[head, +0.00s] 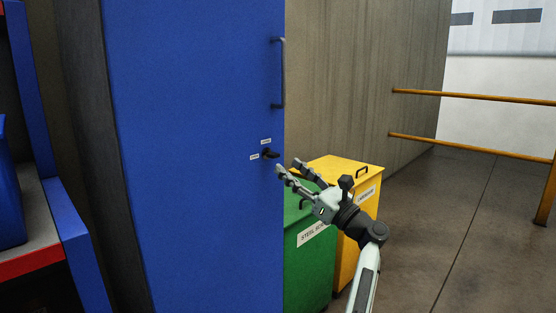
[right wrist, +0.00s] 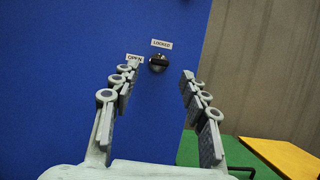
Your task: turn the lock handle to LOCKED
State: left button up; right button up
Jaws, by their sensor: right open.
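The lock handle (head: 270,154) is a small black knob on the blue cabinet door (head: 190,130), near its right edge. The LOCKED label (head: 266,141) is above it and the OPEN label (head: 254,157) is to its left. In the right wrist view the handle (right wrist: 158,63) shows beyond and between the fingertips, with both labels readable. Which label it points to is hard to tell. My right gripper (head: 287,166) is open and empty, just right of and below the handle, apart from it. My left gripper is not in view.
A vertical door pull (head: 283,72) is above the lock. A green bin (head: 306,262) and a yellow bin (head: 350,170) stand right of the cabinet, behind my right arm. Orange rails (head: 470,145) are at the right; floor there is clear. A shelf (head: 42,225) is at left.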

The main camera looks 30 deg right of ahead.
aim_at(277, 157)
jog(key=x, duration=0.5)
jog(key=shift+p, duration=0.3)
jog(key=shift+w+a, duration=0.1)
jog(key=shift+w, duration=0.15)
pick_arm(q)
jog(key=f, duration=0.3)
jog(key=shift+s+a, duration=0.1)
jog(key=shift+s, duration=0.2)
pick_arm(e)
grip_shut()
